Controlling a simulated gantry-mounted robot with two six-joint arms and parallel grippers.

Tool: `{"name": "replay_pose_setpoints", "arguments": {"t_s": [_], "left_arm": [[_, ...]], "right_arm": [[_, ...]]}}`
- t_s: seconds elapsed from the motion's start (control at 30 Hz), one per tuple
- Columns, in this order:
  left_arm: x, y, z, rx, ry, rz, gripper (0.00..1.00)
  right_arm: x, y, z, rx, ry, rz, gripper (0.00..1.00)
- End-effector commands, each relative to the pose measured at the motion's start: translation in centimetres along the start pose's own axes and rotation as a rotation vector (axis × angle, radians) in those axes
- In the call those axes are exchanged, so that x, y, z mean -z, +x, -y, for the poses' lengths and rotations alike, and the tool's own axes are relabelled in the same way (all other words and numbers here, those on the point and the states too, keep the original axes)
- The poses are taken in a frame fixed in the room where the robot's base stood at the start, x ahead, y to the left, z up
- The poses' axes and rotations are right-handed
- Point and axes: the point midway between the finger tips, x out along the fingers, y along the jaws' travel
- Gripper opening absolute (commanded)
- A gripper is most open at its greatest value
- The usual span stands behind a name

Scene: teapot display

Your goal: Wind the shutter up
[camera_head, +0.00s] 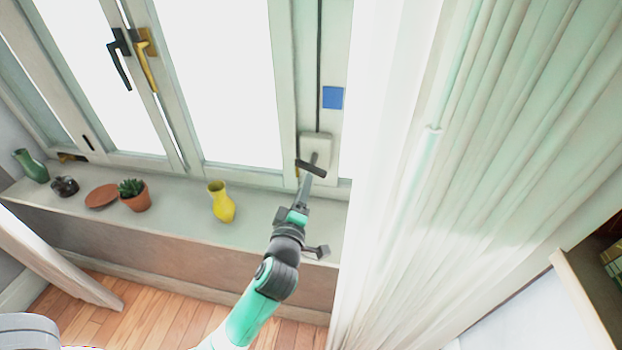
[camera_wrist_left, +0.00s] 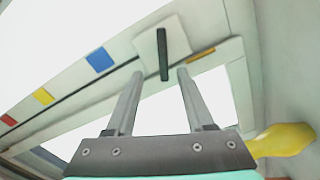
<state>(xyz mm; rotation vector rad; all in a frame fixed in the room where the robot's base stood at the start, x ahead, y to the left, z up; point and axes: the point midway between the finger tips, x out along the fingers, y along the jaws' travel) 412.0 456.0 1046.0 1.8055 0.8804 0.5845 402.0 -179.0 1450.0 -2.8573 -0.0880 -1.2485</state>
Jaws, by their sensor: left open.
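The winder is a dark handle (camera_head: 311,168) on a pale square plate (camera_head: 322,146), on the window frame's right post just above the sill. In the left wrist view the handle (camera_wrist_left: 162,50) stands out from its plate (camera_wrist_left: 146,44). My left gripper (camera_head: 304,184) is open, with its fingers pointing up at the handle. In the left wrist view the handle's near end shows between the two fingertips (camera_wrist_left: 161,75); I cannot tell how deep it sits or whether they touch it. No shutter slats show; the panes are plain white. My right gripper is out of view.
A yellow vase (camera_head: 222,203) stands on the sill left of my gripper. Farther left are a potted succulent (camera_head: 135,196), a terracotta saucer (camera_head: 102,196), a dark pot (camera_head: 65,187) and a green vase (camera_head: 32,167). A pale curtain (camera_head: 480,180) hangs close on the right.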

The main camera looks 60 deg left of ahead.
Motion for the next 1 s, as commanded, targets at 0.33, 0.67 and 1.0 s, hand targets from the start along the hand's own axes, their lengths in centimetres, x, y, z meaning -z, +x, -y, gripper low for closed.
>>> {"name": "replay_pose_setpoints", "arguments": {"t_s": [0.33,0.67,1.0], "left_arm": [[0.1,1.4,0.5,-0.001,0.004,-0.01,0.54],[0.2,8.4,0.6,0.0,0.004,-0.012,0.54],[0.2,11.8,0.5,-0.001,0.005,-0.009,0.54]], "right_arm": [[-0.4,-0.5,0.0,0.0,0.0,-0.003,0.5],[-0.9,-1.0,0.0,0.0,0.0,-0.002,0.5],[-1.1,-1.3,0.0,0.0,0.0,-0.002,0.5]]}}
